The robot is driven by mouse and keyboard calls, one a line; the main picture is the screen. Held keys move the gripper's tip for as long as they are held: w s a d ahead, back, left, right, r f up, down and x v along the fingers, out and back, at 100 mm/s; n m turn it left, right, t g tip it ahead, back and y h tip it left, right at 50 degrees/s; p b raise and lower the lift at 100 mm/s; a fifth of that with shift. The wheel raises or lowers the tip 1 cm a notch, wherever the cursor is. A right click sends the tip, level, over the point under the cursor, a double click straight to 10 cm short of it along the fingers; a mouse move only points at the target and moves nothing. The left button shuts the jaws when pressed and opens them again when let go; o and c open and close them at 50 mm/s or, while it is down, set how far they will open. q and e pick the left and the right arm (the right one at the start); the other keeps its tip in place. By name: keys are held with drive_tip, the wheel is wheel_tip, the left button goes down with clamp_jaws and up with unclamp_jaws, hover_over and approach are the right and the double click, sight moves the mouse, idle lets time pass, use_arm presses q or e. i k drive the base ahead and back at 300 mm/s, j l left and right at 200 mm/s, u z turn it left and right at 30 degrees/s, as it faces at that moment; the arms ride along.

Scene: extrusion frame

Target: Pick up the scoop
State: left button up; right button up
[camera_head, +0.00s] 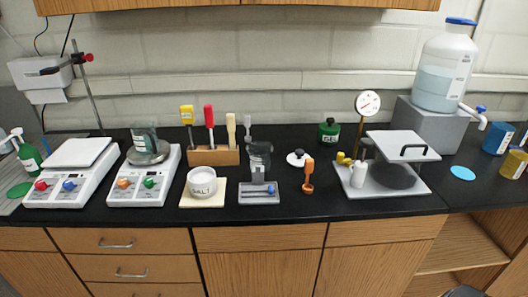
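An orange tool (308,176) with a long handle and a small rounded end lies or stands on the black counter (330,205), right of centre; it looks like a scoop, though it is small in this view. A wooden block (226,155) holds several upright tools: a yellow one (187,114), a red-handled one (209,117), a cream one (231,126) and a grey one (247,127). Their lower ends are hidden, so I cannot tell whether one is a scoop. Neither of my grippers shows in the head view.
A white salt dish (202,181) and a clear vessel on a grey stand (258,189) sit left of the orange tool. A plate with a gauge (367,102) and a large jug (445,68) stand right.

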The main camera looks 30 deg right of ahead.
sight(308, 189)
drive_tip(key=z, duration=1.4)
